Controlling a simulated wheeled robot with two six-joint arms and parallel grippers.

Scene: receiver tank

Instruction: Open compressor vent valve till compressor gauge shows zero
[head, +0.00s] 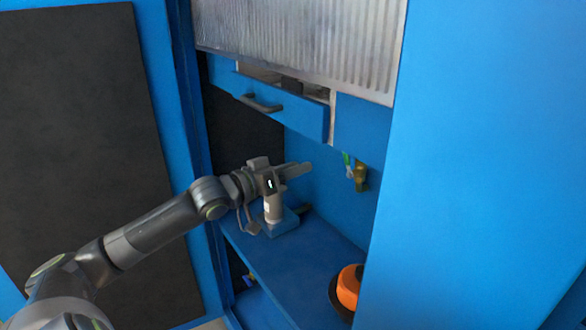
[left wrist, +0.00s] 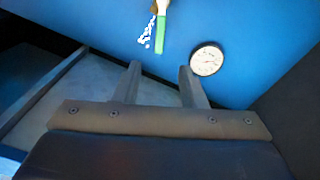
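A valve with a green handle (left wrist: 161,34) shows at the top of the left wrist view, against the blue wall, with a white beaded strand beside it. A round white gauge (left wrist: 207,59) is right of it; its needle is too small to read. In the head view a brass fitting with a green part (head: 360,176) hangs on the back wall, right of my left gripper (head: 281,198). The left wrist view shows this gripper (left wrist: 158,70) open, nothing between its fingers, which point toward the wall below the green handle. My right gripper is not in view.
A blue drawer (head: 270,104) is above. A large blue panel (head: 480,160) bounds the right side.

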